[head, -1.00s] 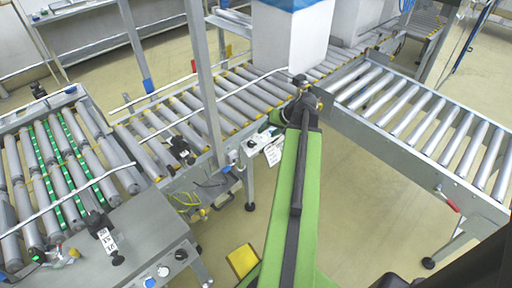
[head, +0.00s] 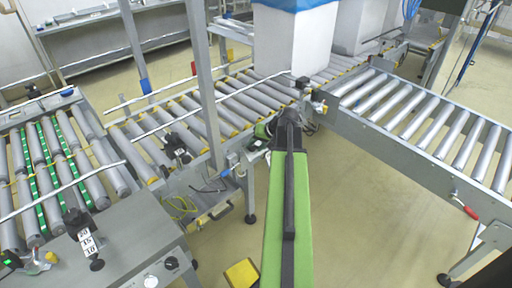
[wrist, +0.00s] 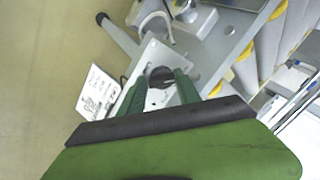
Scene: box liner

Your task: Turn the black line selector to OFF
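The black selector (wrist: 160,77) is a round knob on a pale panel (wrist: 153,56) in the wrist view. My gripper (wrist: 160,83) has its two green fingers apart, one on each side of the knob. I cannot tell whether they touch it, and its pointer position is not readable. A white label card (wrist: 98,92) hangs left of the panel. In the head view my gripper (head: 264,129) is at the conveyor's front side, mostly behind my arm, and the selector is hidden or too small to make out.
Another black knob (head: 171,262) is on the front of the left steel table (head: 135,232). A roller conveyor (head: 205,115) runs behind the panel, with a tall white box (head: 293,42) on it. A second conveyor (head: 430,125) extends right. A yellow block (head: 241,273) lies low in front.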

